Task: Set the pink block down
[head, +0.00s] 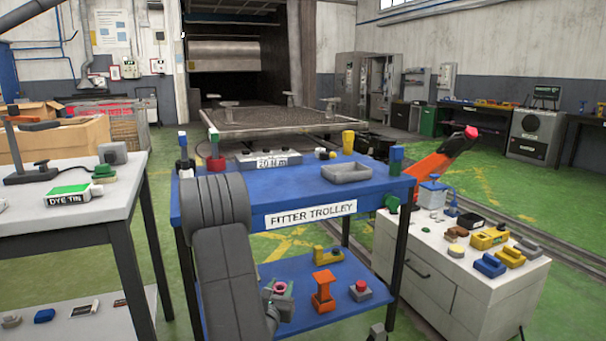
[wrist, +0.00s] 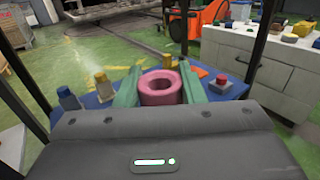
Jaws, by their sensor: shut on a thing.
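The pink block (wrist: 162,90) is a short round piece with a hole in its top. My gripper (wrist: 160,88) has green fingers, which are shut on it from both sides in the wrist view. In the head view the pink block (head: 280,287) shows small between the fingers of my gripper (head: 279,290), at the left part of the blue lower shelf (head: 290,268) of the fitter trolley. The block looks upright. Its underside is hidden, and I cannot tell whether it touches the shelf.
On the lower shelf stand an orange piece (head: 322,292), a yellow dispenser-like piece (head: 327,256) and a grey block with a red knob (head: 360,291). A blue bottle-like piece (wrist: 68,98) and a yellow piece (wrist: 102,88) stand left of my gripper. The trolley's top deck (head: 300,183) lies above.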

